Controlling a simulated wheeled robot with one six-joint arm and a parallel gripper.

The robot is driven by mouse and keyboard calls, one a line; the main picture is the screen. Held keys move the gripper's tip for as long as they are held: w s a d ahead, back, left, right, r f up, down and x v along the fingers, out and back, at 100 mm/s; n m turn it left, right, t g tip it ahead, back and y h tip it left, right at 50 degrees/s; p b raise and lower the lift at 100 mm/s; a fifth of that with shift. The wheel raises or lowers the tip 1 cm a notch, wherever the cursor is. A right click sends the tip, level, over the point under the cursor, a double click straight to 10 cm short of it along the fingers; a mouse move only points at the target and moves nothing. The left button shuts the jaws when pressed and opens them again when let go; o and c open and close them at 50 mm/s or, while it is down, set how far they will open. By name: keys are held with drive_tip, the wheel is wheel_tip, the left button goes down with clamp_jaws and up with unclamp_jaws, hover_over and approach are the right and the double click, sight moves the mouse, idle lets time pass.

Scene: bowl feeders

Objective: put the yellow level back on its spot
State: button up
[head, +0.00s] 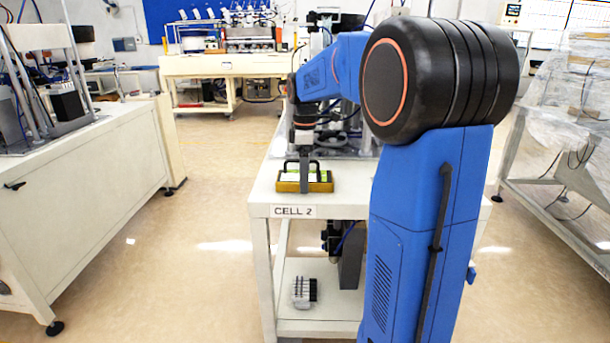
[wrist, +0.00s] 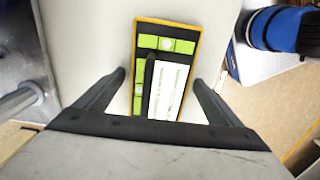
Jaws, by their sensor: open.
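A yellow-edged block with bright green panels, a dark strip and a white label, which I take to be the yellow level (head: 320,187), lies on the white table marked CELL 2 (head: 345,208). The level also shows in the wrist view (wrist: 183,46). My gripper (head: 304,182) is over it, pointing down. In the wrist view my gripper (wrist: 160,78) is open, with one finger on each side of the level. The level's near end is hidden behind the gripper body. I cannot tell whether the fingers touch it. No marked spot for it can be made out.
Metal equipment (head: 345,140) stands on the table behind the level, partly hidden by my arm. A grey part with black pins (head: 304,292) is on the lower shelf. A white workbench (head: 90,185) stands left, a wrapped rack (head: 570,120) right. The floor between is clear.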

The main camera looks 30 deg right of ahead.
wheel_tip(320, 180, up, 12)
idle(0.5)
drive_tip(key=s+a+f+m+t, duration=0.1)
drive_tip(key=s+a+f+m, duration=0.2)
drive_tip(key=s+a, duration=0.3)
drive_tip(key=s+a+f+m+t, duration=0.15)
drive_tip(key=s+a, duration=0.25)
drive_tip(key=s, duration=0.5)
drive_tip(key=s+a+f+m+t, duration=0.1)
drive_tip(key=s+a+f+m, duration=0.2)
drive_tip(key=s+f, duration=0.4)
drive_tip(key=s+a+f+m+t, duration=0.1)
drive_tip(key=s+a+f+m, duration=0.1)
drive_tip(key=s+f, duration=0.5)
drive_tip(key=shift+s+a+f+m, duration=0.25)
drive_tip(key=shift+s+a+m, duration=0.15)
drive_tip(key=shift+s+m, duration=0.35)
drive_tip(key=shift+w, duration=0.1)
